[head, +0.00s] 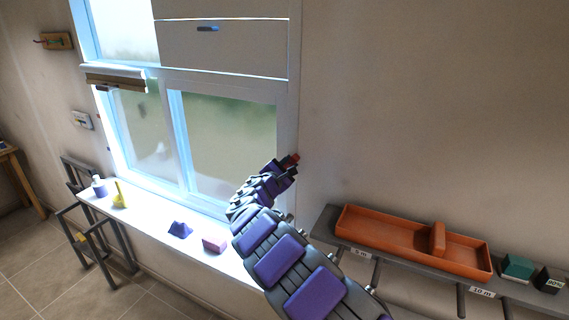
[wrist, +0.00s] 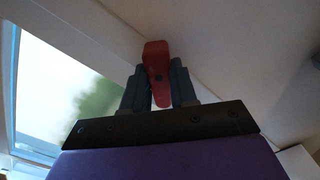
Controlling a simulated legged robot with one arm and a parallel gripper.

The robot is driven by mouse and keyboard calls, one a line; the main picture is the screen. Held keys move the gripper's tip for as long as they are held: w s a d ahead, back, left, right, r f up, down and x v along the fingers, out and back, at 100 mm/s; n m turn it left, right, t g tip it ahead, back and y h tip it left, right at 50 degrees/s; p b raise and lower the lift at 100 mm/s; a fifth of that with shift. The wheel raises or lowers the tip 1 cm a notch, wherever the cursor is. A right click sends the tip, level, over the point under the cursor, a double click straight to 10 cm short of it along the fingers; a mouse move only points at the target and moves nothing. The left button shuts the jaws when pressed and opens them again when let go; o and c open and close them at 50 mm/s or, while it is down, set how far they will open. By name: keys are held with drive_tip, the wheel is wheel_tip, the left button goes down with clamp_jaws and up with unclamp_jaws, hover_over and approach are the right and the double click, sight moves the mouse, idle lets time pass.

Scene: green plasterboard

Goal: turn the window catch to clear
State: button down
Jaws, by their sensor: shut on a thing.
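The window catch (wrist: 156,58) is a red lever at the right side of the window frame. It also shows as a small red tip in the head view (head: 291,159). My gripper (wrist: 159,88) is shut on the red lever, with one dark finger on each side of it. In the head view my gripper (head: 287,168) reaches up to the right edge of the window (head: 232,135). The base of the catch is hidden behind the fingers and lever.
The white sill (head: 150,217) below holds a purple pyramid (head: 180,229), a pink block (head: 214,244), a yellow item (head: 119,195) and a small bottle (head: 99,186). At right, a grey shelf (head: 330,222) carries an orange tray (head: 385,240) and a teal block (head: 517,267).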

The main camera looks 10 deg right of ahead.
drive_tip(key=shift+d+r+n+p, duration=0.2)
drive_tip(key=shift+n+p, duration=0.15)
drive_tip(key=shift+n, duration=0.55)
drive_tip(key=shift+r, duration=0.15)
drive_tip(key=c, duration=1.1)
unclamp_jaws()
drive_tip(key=shift+a, duration=0.1)
drive_tip(key=shift+o, duration=1.1)
drive_tip(key=shift+w+d+f, duration=0.15)
drive_tip(key=shift+d+f, duration=0.1)
drive_tip(key=shift+s+a, duration=0.3)
drive_tip(key=shift+a, duration=0.1)
drive_tip(key=b+v, duration=0.1)
drive_tip(key=v, duration=1.5)
drive_tip(key=shift+s, duration=0.25)
